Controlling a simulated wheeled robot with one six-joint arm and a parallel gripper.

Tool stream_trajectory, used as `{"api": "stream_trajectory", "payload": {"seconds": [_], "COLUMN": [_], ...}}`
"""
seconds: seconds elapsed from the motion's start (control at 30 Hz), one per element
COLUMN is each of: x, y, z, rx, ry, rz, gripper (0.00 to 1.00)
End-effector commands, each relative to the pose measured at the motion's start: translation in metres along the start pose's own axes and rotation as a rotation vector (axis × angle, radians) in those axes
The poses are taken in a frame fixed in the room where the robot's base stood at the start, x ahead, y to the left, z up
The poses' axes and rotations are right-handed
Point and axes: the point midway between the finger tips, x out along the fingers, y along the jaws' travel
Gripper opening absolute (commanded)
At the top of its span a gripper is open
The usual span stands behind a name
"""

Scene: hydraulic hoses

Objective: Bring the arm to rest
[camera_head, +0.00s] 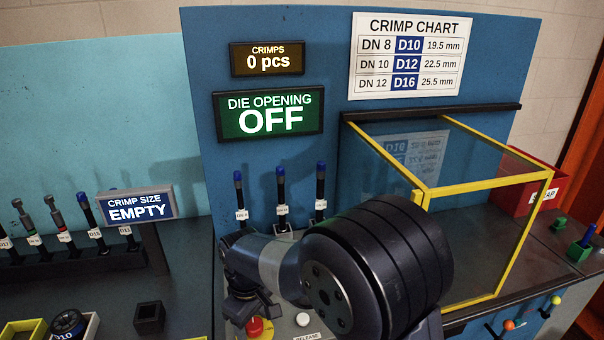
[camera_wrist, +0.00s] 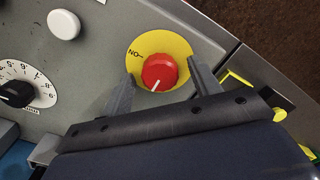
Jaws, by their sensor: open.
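My gripper (camera_wrist: 162,70) is open in the wrist view, with one finger on each side of a red knob (camera_wrist: 159,73). In the head view my gripper (camera_head: 251,308) points down over the bench front, above the same red knob (camera_head: 254,328). My dark arm link hides part of the bench behind it.
A yellow-framed clear guard (camera_head: 480,183) stands to the right of my arm. Upright blue-capped tools (camera_head: 281,198) stand behind my gripper. A white button (camera_head: 303,319) is beside the knob. A black dial (camera_wrist: 18,93) is at the wrist view's left. Signs read "OFF", "0 pcs" and "EMPTY".

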Motion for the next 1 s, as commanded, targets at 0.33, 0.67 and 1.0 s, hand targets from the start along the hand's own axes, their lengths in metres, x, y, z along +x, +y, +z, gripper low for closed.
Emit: {"api": "stream_trajectory", "payload": {"seconds": [0.33, 0.67, 1.0], "x": [0.0001, 0.0001, -0.0026], "y": [0.0, 0.0, 0.0001], "z": [0.0, 0.0, -0.0003], "rx": [0.285, 0.559, 0.795], "ry": [0.0, 0.0, 0.002], "rz": [0.0, 0.0, 0.0], "gripper": [0.59, 0.59, 0.59]}}
